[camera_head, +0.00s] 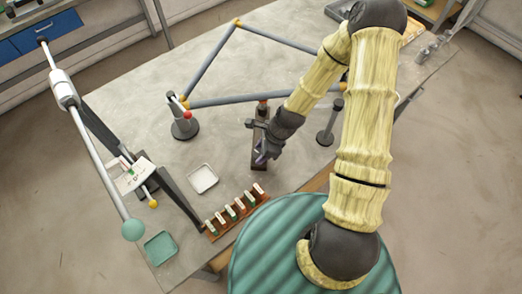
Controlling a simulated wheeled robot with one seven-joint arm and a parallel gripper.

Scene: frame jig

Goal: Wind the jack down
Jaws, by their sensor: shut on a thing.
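The jack (258,136) stands on the grey table below the bicycle-like frame (215,60). It has a dark brown body and a red top (262,106) close to the frame's lower tube. My gripper (262,158) is at the near end of the jack, shut on its handle, where a small purple part shows. The gripper and wrist hide most of the handle, and I cannot tell its angle. I cannot tell whether the red top touches the tube.
A post with red and white parts (184,122) stands left of the jack, and a dark post (329,124) to the right. A white tray (203,179), a green tray (161,248) and a brown rack of several blocks (236,214) lie nearer. A long bar (95,155) crosses the left side.

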